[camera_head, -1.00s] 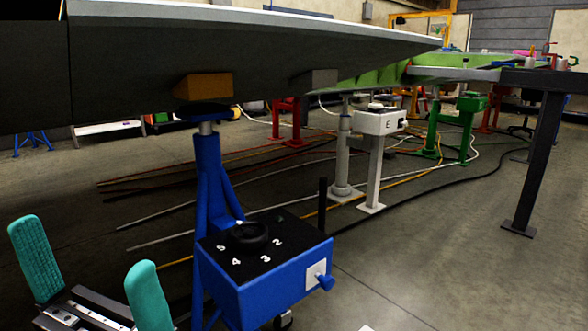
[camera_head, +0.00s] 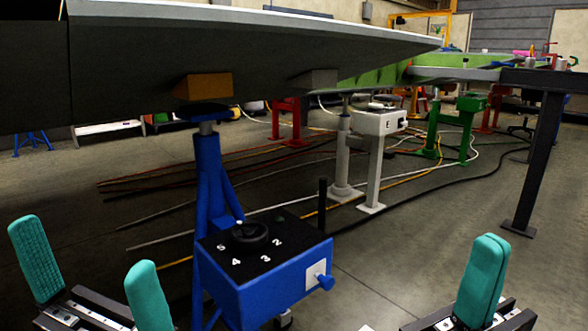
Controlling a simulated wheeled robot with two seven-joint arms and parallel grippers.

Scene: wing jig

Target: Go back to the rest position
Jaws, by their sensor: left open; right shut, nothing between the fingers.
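My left gripper (camera_head: 92,275) is at the lower left, with its two teal finger pads wide apart and nothing between them. My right gripper (camera_head: 484,282) is at the lower right, with its teal pads pressed together and nothing held. Between them stands a blue control box (camera_head: 268,264) with a black top, a round black knob (camera_head: 250,236) and white numbers. Both grippers are in front of the box and appear apart from it.
A large grey wing (camera_head: 230,62) spans the upper left, above a blue support stand (camera_head: 208,175). A white stand (camera_head: 380,122), a green stand (camera_head: 466,120) and a dark post (camera_head: 535,165) stand farther back. Cables cross the floor.

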